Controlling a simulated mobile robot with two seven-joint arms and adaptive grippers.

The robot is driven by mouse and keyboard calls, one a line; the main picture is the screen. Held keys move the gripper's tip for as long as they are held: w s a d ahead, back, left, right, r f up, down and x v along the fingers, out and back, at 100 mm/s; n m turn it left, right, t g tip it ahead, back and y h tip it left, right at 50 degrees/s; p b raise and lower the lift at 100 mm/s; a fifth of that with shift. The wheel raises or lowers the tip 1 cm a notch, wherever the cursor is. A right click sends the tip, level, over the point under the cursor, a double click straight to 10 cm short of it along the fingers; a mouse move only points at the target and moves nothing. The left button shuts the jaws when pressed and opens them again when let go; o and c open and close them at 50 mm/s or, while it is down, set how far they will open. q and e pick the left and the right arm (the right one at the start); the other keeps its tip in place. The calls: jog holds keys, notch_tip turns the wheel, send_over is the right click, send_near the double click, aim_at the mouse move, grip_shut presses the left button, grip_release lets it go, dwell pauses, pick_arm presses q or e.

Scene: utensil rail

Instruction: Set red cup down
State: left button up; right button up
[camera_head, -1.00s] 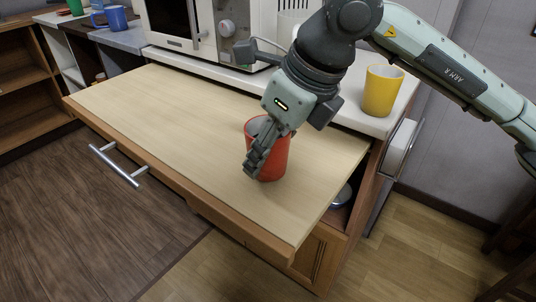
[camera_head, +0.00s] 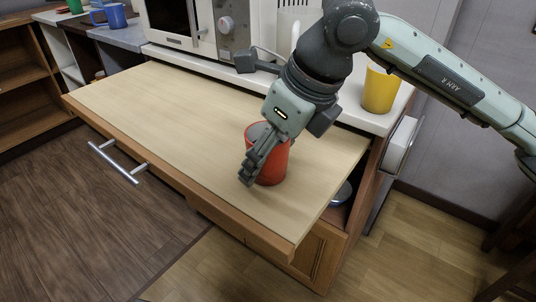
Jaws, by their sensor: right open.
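The red cup (camera_head: 273,169) stands upright on the pale wooden pull-out board (camera_head: 170,110), towards its right end. My right gripper (camera_head: 255,165) is open at the cup. One finger shows in front of the cup's left side, and the other is hidden from this view. The gripper body covers part of the cup's rim. I cannot tell whether the fingers touch the cup. My left gripper is not in view.
A yellow cup (camera_head: 380,90) stands on the white counter behind my right arm. A microwave (camera_head: 180,22) is at the back. A blue mug (camera_head: 112,17) is at the far left. The board's left part is clear.

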jog(key=shift+r+p, duration=0.3)
jog(key=shift+p, duration=0.05)
jog(key=v, duration=1.1)
jog(key=shift+r, duration=0.35)
